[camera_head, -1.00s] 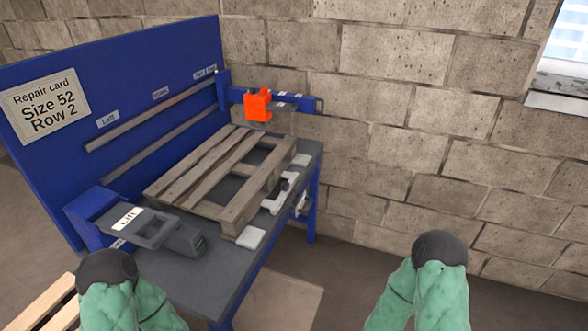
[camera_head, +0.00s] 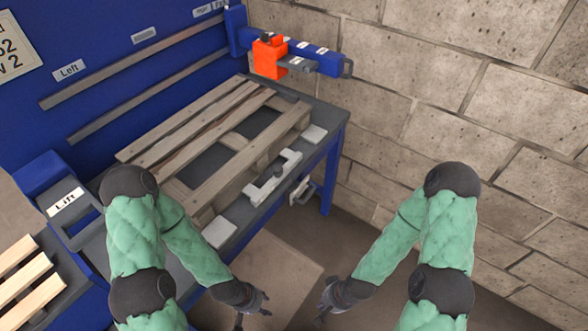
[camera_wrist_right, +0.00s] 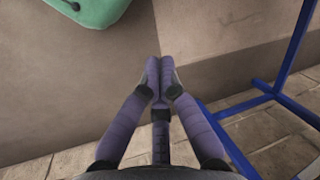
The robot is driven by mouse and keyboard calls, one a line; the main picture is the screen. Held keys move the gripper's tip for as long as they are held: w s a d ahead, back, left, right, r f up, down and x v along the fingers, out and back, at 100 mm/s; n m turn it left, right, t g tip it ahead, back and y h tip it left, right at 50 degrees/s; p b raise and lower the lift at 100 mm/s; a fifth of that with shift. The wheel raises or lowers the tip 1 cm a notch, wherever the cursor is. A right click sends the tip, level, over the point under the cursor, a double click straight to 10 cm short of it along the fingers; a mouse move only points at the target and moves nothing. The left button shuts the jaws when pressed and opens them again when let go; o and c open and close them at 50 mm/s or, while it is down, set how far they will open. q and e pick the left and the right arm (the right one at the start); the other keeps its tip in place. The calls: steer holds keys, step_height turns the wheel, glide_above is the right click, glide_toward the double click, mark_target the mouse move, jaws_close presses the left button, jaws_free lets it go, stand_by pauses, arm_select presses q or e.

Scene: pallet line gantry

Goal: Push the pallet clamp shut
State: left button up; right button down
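A wooden pallet (camera_head: 215,150) lies on the grey top of a blue workbench (camera_head: 325,165). A light grey U-shaped handle piece (camera_head: 272,180), which looks like the pallet clamp, sits at the pallet's near right edge. I cannot tell how far it is closed. My left gripper (camera_head: 252,308) is in front of the bench, its fingers apart and empty. My right gripper (camera_head: 322,303) is to the right of it, also clear of the bench. In the right wrist view, its purple fingers (camera_wrist_right: 160,62) hold nothing; their two upper tips lie close together.
An orange block (camera_head: 268,57) sits on a blue arm (camera_head: 315,58) at the back. Pale plates (camera_head: 219,232) lie near the pallet's corners. A box labelled Lift (camera_head: 66,203) is at left. A brick wall (camera_head: 500,120) stands at right. Floor before the bench is open.

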steer(key=shift+s+a, duration=0.1)
steer(key=w+d+r+m+t+y+p, duration=0.1)
steer(key=w+r+m+t+y+p, duration=0.2)
steer(key=w+r+m+y, duration=0.3)
steer(key=w+d+r+m+t+y+p, duration=0.1)
steer(key=w+r+m+t+y+p, duration=0.3)
steer(key=w+r+m, duration=1)
steer(key=w+r+y+p, duration=0.1)
steer(key=w+r+y, duration=0.1)
steer(key=w+r, duration=0.2)
steer(key=shift+w+d+m, duration=0.3)
steer(key=shift+w, duration=1.45)
steer(key=shift+r, duration=0.1)
